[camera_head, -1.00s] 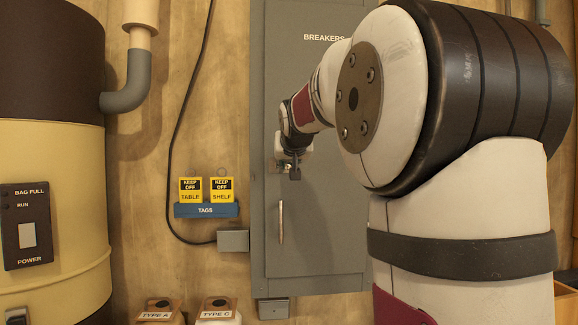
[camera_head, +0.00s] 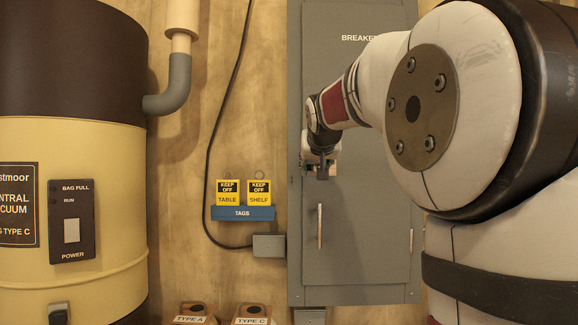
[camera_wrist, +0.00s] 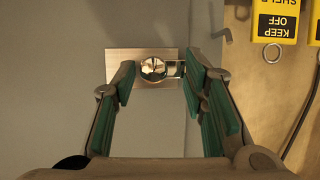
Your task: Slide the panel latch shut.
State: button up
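The panel is a grey breaker cabinet (camera_head: 365,245) on the wall, with its door closed. In the wrist view the latch has a shiny round knob (camera_wrist: 152,68) on a pale metal plate (camera_wrist: 140,104), with a small bright bar (camera_wrist: 175,69) beside the knob toward the door edge. My gripper (camera_wrist: 160,82) is open, its green-padded fingers on either side of the knob with gaps showing. In the head view my gripper (camera_head: 320,172) is at the cabinet's left edge and hides most of the latch.
A long door handle (camera_head: 320,226) is below the gripper. A cable (camera_head: 220,120) runs down to a grey box (camera_head: 269,245). A vacuum canister (camera_head: 110,160) stands at far left.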

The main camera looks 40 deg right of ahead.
jog(key=v, duration=1.2)
jog(key=shift+a, duration=0.1)
jog(key=s+a+f+n+g+y, duration=0.1)
jog(key=s+a+f+n+y, duration=0.2)
jog(key=a+f, duration=0.6)
jog(key=s+a+f+n+g+y, duration=0.1)
jog(key=s+a+f+y, duration=0.1)
jog(key=s+a+f, duration=0.5)
jog(key=s+a+f+n+g+y, duration=0.1)
jog(key=s+a+f, duration=0.3)
jog(key=f, duration=0.5)
jog(key=s+a+f+n+g+y, duration=0.2)
jog(key=s+a+f, duration=0.3)
jog(key=f, duration=0.5)
jog(key=shift+s+a+g, duration=0.35)
jog(key=shift+s+g, duration=0.05)
jog(key=shift+s, duration=0.55)
jog(key=shift+r, duration=0.1)
